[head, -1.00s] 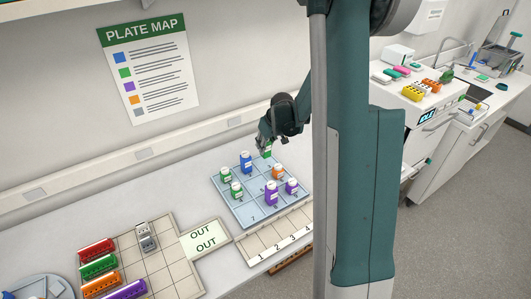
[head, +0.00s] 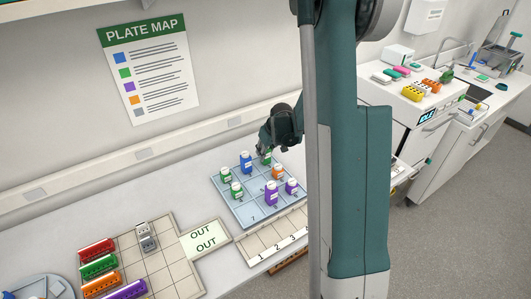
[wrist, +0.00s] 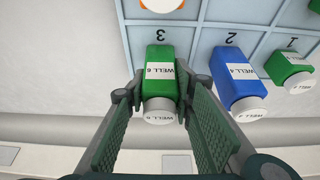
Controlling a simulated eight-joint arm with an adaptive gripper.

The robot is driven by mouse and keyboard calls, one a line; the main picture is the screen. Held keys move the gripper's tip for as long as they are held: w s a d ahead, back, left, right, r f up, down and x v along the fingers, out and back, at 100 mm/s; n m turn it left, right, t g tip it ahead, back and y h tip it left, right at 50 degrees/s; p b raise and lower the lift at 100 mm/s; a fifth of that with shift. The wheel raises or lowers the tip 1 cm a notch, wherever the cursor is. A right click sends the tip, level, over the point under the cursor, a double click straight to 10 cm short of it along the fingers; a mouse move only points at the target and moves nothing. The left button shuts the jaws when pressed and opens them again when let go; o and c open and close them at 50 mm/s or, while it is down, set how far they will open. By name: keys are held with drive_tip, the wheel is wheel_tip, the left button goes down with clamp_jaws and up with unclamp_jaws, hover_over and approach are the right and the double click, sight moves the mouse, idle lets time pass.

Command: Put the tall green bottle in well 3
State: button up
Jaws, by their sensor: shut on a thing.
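The tall green bottle (head: 265,158) is upright at the back right cell of the pale blue tray (head: 254,216). In the wrist view the green bottle (wrist: 160,75) has a white cap and label. The printed 3 shows just beyond it, on the same cell. I cannot tell whether its base touches the tray. My gripper (head: 264,150) is shut on the bottle near its top; its two fingers (wrist: 160,92) flank it in the wrist view.
A blue bottle (head: 246,163) stands to the left in cell 2, and a green one (head: 226,174) in cell 1. An orange bottle (head: 278,172), purple bottles (head: 271,193) and another green one (head: 236,190) stand nearby. The front left cell, 7, is free.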

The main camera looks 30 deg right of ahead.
drive_tip(key=shift+f, duration=0.2)
drive_tip(key=o, duration=0.9)
drive_tip(key=shift+r, duration=0.25)
drive_tip(key=v, duration=1.2)
idle(0.6)
